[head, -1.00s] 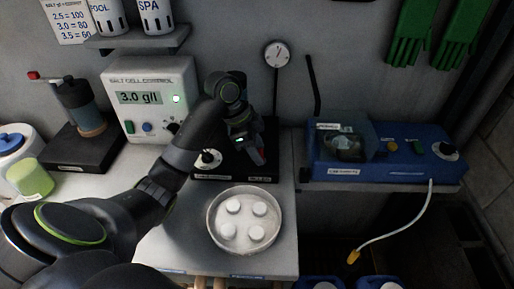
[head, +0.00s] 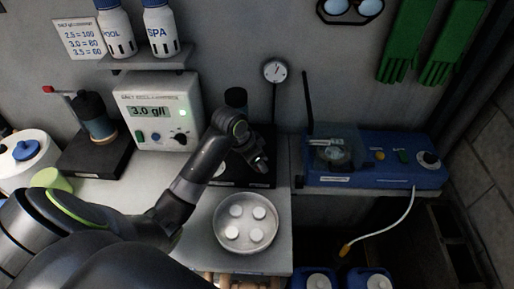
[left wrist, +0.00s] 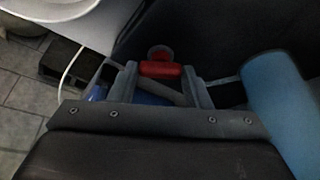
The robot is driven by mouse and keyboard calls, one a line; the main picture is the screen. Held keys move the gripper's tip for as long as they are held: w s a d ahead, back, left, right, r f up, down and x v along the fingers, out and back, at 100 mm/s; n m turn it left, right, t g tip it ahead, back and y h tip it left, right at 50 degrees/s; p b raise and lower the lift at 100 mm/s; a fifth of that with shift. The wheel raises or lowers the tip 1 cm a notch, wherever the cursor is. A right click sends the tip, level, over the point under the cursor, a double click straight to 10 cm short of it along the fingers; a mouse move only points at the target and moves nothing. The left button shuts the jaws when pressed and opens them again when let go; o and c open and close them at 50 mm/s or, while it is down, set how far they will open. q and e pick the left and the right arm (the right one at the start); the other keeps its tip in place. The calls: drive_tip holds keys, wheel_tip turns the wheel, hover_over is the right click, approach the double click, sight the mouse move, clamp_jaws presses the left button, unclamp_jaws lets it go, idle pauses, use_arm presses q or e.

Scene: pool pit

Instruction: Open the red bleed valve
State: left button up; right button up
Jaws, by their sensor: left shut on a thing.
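The red bleed valve (left wrist: 160,70) shows in the left wrist view as a red handle with a round red end behind it. It lies between the fingertips of my left gripper (left wrist: 163,80), which is shut on it. In the head view my left gripper (head: 258,164) is low over the black base (head: 262,183) at the middle of the bench. My own arm hides most of the valve there. A blue cylinder (left wrist: 280,105) stands right of the fingers in the left wrist view. My right gripper is in neither view.
A metal dish (head: 246,248) with several white tablets sits just in front of the gripper. The white control box (head: 160,108) stands left, a blue test unit (head: 400,178) right. A round gauge (head: 274,70) rises behind. Blue jugs (head: 318,280) are below the bench edge.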

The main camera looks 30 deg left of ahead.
use_arm(q)
drive_tip(key=n+y+p, duration=0.1)
drive_tip(key=n+p, duration=0.1)
drive_tip(key=p, duration=0.1)
drive_tip(key=n+p, duration=0.2)
drive_tip(key=p, duration=0.1)
drive_tip(key=n+y+p, duration=0.1)
drive_tip(key=n+p, duration=0.2)
drive_tip(key=p, duration=0.1)
drive_tip(key=shift+d+r+t+y, duration=0.3)
drive_tip(key=shift+d, duration=0.05)
drive_tip(key=shift+f+n+p, duration=0.1)
drive_tip(key=shift+n+p, duration=0.2)
drive_tip(key=shift+n, duration=0.3)
drive_tip(key=shift+d+f+n+y+p, duration=0.15)
drive_tip(key=shift+n+y+p, duration=0.55)
drive_tip(key=shift+n, duration=0.7)
drive_tip(key=o, duration=1)
